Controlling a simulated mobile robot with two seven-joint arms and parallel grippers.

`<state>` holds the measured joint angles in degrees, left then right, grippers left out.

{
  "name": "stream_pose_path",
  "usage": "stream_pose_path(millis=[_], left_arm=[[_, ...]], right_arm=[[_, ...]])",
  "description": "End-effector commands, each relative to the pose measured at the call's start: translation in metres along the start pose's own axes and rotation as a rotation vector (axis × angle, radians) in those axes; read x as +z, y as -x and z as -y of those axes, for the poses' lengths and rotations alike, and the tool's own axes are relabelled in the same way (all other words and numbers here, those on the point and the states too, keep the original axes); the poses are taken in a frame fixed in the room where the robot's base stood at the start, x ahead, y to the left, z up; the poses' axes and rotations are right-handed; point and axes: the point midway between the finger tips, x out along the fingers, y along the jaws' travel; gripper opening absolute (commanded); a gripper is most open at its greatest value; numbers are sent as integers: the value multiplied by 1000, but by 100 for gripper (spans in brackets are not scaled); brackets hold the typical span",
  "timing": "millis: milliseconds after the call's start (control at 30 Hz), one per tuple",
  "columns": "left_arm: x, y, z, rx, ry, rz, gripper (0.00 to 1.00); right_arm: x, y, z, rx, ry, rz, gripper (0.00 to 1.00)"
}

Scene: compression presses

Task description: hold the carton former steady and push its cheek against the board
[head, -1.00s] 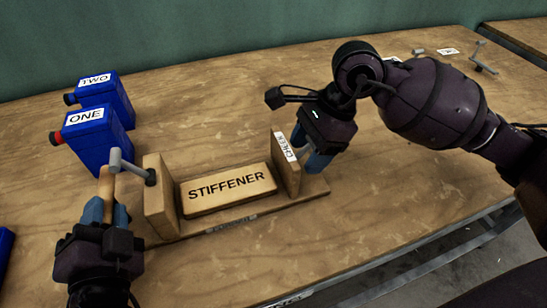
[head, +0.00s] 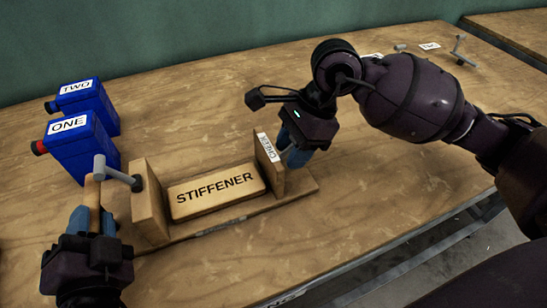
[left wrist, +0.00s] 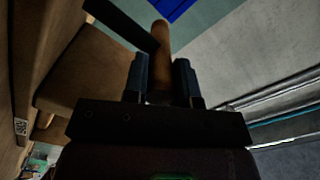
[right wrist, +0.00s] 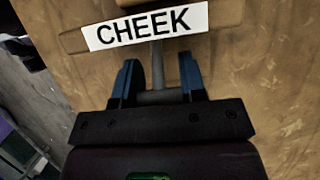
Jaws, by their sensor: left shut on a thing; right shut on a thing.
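The carton former is a wooden base (head: 300,187) with a fixed upright block (head: 148,205) at its left end and the upright cheek (head: 268,165) near its right end. The board marked STIFFENER (head: 215,192) lies between them, close to the cheek; contact is unclear. My left gripper (head: 93,212) is shut on the wooden handle (left wrist: 161,42) of a grey crank beside the left block. My right gripper (head: 290,148) is shut on the cheek's grey rod (right wrist: 157,72), on the outer side of the cheek. The CHEEK label faces the right wrist view.
Blue containers marked ONE (head: 85,150) and TWO (head: 93,102) stand behind the left end. A white tag (head: 429,46) and a metal fitting (head: 462,52) lie at the back right. The table (head: 380,230) is clear in front; its edge runs along the lower right.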

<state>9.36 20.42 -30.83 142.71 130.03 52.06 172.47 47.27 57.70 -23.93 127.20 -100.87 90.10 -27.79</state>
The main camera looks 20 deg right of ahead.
Motion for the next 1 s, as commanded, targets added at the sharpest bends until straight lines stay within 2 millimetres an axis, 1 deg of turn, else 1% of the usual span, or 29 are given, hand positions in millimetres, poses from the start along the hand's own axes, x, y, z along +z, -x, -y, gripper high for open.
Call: stream_pose_path(millis=[733,767,900,933,1000], left_arm=[[-1,0,-1,2,1,-3,0],[-1,0,-1,2,1,-3,0],[-1,0,-1,2,1,-3,0],[-1,0,-1,2,1,-3,0],[-1,0,0,2,1,-3,0]], right_arm=[[18,-7,-1,1,3,5,10],[18,-7,-1,1,2,4,43],[18,-7,-1,1,2,3,64],[17,-7,-1,1,1,3,68],[17,-7,0,1,1,3,68]])
